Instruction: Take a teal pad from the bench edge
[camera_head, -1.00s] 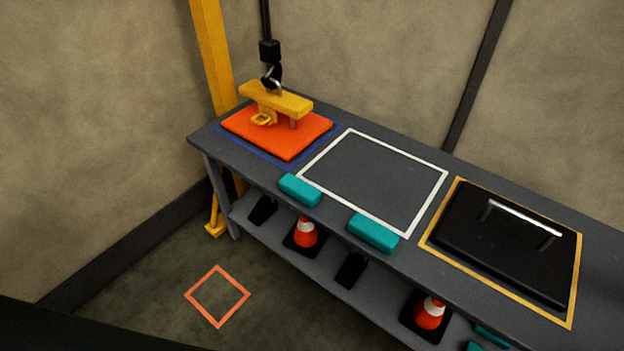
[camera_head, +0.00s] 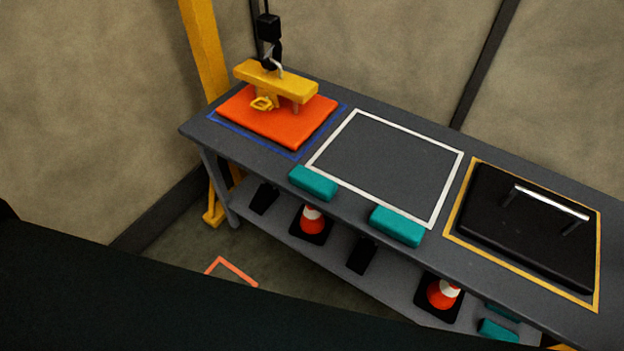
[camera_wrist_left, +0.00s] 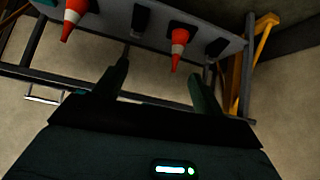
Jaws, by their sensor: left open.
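Two teal pads lie on the front edge of the grey bench (camera_head: 345,205): one at the left (camera_head: 313,183) and one further right (camera_head: 397,226), both by the near side of a white outlined square. My left gripper (camera_wrist_left: 158,85) shows in the left wrist view with its two dark fingers apart and nothing between them. In that view it faces the bench's lower shelf and the floor, away from the edge pads. The head view shows no gripper; a dark part of mine covers its lower left. My right gripper is in neither view.
An orange slab (camera_head: 275,115) under a yellow hoist piece (camera_head: 276,80) sits at the bench's left end. A black handled plate (camera_head: 525,225) lies at the right. The lower shelf holds cones (camera_head: 312,218) and more teal pads (camera_head: 497,330). The white square is empty.

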